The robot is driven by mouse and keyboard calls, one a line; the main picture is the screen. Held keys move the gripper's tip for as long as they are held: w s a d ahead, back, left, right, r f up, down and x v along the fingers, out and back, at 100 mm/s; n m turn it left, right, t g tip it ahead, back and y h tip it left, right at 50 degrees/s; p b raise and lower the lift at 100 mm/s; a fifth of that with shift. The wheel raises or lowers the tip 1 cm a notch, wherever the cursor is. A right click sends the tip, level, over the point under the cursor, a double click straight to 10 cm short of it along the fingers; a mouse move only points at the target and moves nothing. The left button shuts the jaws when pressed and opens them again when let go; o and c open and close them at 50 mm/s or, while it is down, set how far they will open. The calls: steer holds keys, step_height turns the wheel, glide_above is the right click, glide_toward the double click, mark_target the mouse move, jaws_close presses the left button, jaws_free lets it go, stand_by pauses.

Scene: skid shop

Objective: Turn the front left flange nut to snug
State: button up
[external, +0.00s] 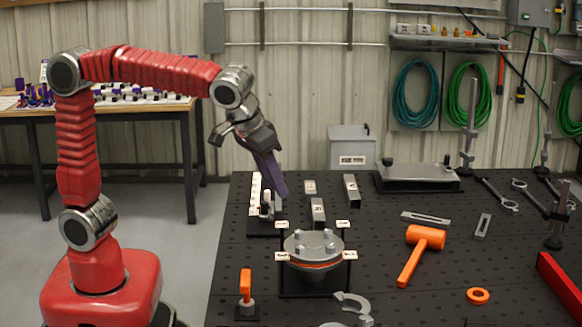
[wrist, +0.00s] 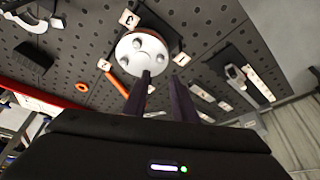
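A round grey flange (external: 316,243) with several upright studs and nuts sits in a black frame on the perforated bench. An orange ring shows under its top plate, and white tags stand at the frame's corners. The front left flange nut (external: 299,250) stands near the tag at the frame's front left.
An orange mallet (external: 425,237), an orange ring (external: 478,296) and a small orange-handled tool (external: 245,286) lie or stand around the flange. Grey C-shaped pieces (external: 352,303) lie in front. A white rack (external: 255,193) stands behind-left.

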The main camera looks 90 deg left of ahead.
mark_target(297, 232)
steer(key=shift+f, duration=0.1)
steer(key=x, duration=1.3)
steer(key=shift+w+a+f, duration=0.1)
steer(key=shift+f, duration=0.2)
jaws_close()
